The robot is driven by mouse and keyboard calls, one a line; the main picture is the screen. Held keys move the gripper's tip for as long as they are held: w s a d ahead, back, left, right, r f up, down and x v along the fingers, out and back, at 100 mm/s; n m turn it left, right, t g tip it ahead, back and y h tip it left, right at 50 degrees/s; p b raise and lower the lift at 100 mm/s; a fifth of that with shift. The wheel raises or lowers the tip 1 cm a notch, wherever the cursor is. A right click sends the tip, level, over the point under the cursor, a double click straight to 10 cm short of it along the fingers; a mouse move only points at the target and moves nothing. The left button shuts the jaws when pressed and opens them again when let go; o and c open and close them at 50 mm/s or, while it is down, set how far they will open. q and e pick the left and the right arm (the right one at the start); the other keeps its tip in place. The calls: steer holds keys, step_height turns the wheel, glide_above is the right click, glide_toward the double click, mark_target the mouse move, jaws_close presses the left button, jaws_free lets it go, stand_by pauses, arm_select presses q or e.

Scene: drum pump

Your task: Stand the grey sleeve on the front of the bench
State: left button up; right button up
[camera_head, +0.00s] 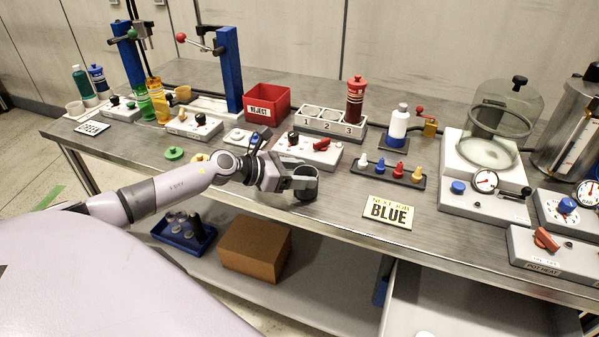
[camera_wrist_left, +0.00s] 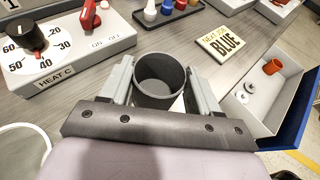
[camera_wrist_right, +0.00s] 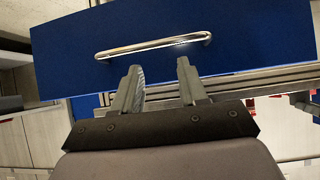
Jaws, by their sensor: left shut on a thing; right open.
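The grey sleeve (camera_head: 306,182) is a dark, open-topped round cup shape, upright at the front of the bench (camera_head: 340,205). My left gripper (camera_head: 297,184) is shut on it from the left, and I cannot tell whether its base touches the bench top. In the left wrist view the sleeve (camera_wrist_left: 160,80) stands between the two fingers (camera_wrist_left: 160,88), its hollow inside showing. My right gripper (camera_wrist_right: 160,88) is open and empty in the right wrist view, in front of a blue drawer face (camera_wrist_right: 180,50) with a metal handle (camera_wrist_right: 155,46).
A heater box (camera_head: 308,150) stands behind the sleeve. A BLUE sign (camera_head: 388,212) and a rack of coloured pegs (camera_head: 388,175) lie to its right. An open drawer (camera_head: 460,300) juts out below the bench at right. Bench top between sleeve and sign is clear.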

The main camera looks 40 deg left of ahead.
arm_select(q)
steer(key=shift+f, duration=0.15)
steer(key=o, duration=1)
steer(key=shift+s+r, duration=0.1)
steer(key=shift+r, duration=0.15)
steer(key=shift+b+v, duration=0.75)
steer(key=shift+v, duration=5.1)
